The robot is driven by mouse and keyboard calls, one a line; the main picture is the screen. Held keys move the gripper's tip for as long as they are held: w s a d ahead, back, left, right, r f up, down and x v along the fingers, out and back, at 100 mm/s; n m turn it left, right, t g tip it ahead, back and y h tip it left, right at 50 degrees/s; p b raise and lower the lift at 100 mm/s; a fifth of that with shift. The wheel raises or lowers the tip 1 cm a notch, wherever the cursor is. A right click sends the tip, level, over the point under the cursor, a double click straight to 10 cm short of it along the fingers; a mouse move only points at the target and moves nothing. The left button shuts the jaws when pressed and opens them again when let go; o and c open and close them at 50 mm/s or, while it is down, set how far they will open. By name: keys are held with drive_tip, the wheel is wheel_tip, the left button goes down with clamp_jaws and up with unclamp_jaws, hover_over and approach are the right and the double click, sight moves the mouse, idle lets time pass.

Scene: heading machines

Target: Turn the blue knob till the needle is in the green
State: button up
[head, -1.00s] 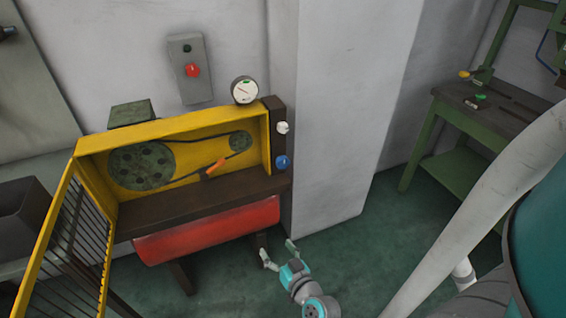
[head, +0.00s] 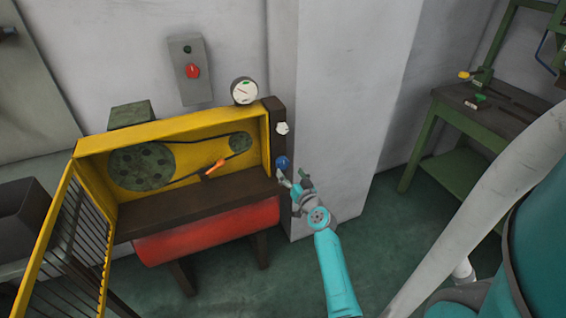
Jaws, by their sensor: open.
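The blue knob (head: 282,162) is on the dark post (head: 277,145) at the right side of the yellow machine. A white knob (head: 282,128) sits above it on the same post. The round white gauge (head: 244,91) stands on top of the machine; a green mark shows at its upper edge and a thin dark needle is visible, but its exact reading is too small to tell. My gripper (head: 292,178) is open and empty, just below and right of the blue knob. I cannot tell whether a finger touches it.
The yellow guard door (head: 48,240) stands open at the left. An orange-handled thing (head: 214,166) is inside the yellow housing (head: 190,131). A grey pillar (head: 345,110) stands right behind my gripper. A green bench (head: 480,125) is at the far right.

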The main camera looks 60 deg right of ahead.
sight(284, 164)
drive_tip(key=x, duration=0.7)
drive_tip(key=shift+w, duration=0.1)
drive_tip(key=c, duration=1.2)
